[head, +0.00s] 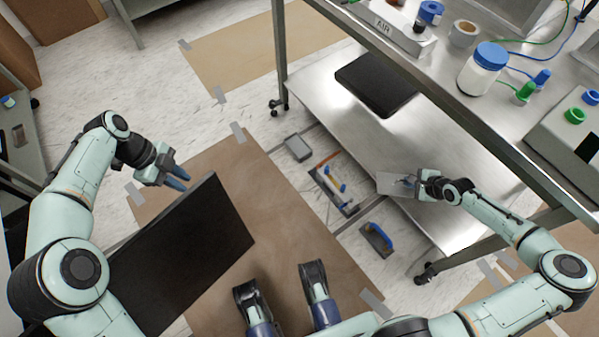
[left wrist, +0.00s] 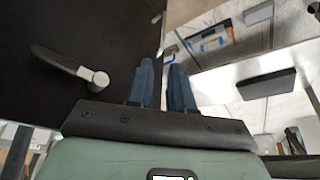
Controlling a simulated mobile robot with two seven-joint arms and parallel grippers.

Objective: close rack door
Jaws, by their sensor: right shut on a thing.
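The rack door (head: 190,250) is a large flat black panel at the lower left of the head view, standing swung out. In the left wrist view the door (left wrist: 85,30) fills the upper left, with a black and silver handle (left wrist: 72,68) on it. My left gripper (head: 178,178) is beside the door's upper edge. Its blue fingers (left wrist: 163,82) are a little apart with nothing seen gripped; contact with the door cannot be told. My right gripper (head: 408,183) is shut on a thin pale grey plate (head: 391,184) at the edge of the bench's lower shelf.
A steel bench (head: 450,100) with bottles and boxes stands at right; a black slab (head: 377,84) lies on its lower shelf (head: 330,108). Brown floor paper (head: 270,190) is mostly clear.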

